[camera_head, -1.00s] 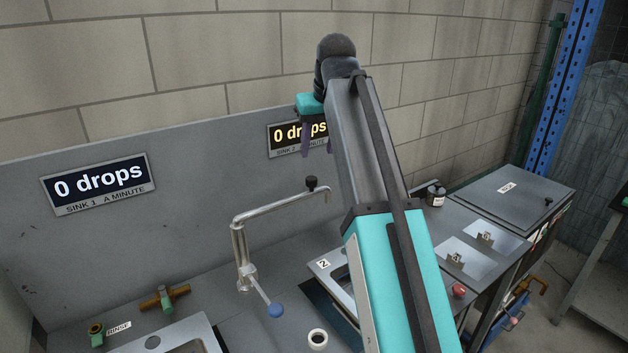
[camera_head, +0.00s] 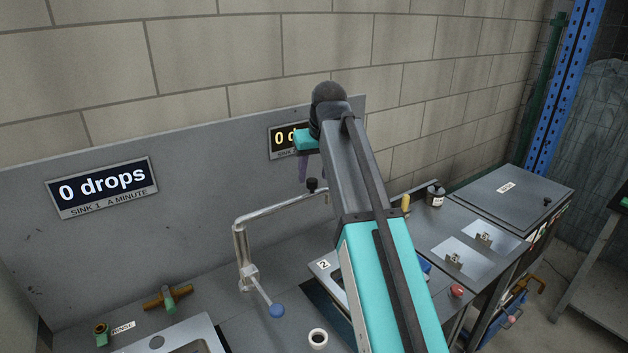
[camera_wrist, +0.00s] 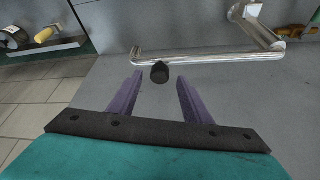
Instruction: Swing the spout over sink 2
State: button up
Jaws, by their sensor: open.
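The metal spout (camera_head: 282,207) reaches right and toward the back from its upright pipe, with a blue-ended lever (camera_head: 276,310) at the base. A black knob (camera_head: 312,185) stands near its free end. In the wrist view the spout (camera_wrist: 215,58) runs across the top, and the knob (camera_wrist: 160,72) appears between the fingertips. My gripper (camera_head: 303,178) is open and empty, its purple fingers just above the knob in the head view; it also shows in the wrist view (camera_wrist: 160,78). Sink 2, by its label (camera_head: 323,265), is mostly hidden behind my arm.
The backboard with the sink 1 sign (camera_head: 102,187) and sink 2 sign (camera_head: 283,138) stands close behind the spout. Brass valve (camera_head: 168,297) is at left.

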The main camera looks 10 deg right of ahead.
aim_at(314, 181)
jog(key=shift+p+x, duration=0.5)
jog(key=shift+x, duration=1.8)
grip_shut()
jog(key=shift+d+r, duration=0.1)
jog(key=shift+d, duration=0.1)
jog(key=shift+a, duration=0.2)
jog(key=shift+d, duration=0.15)
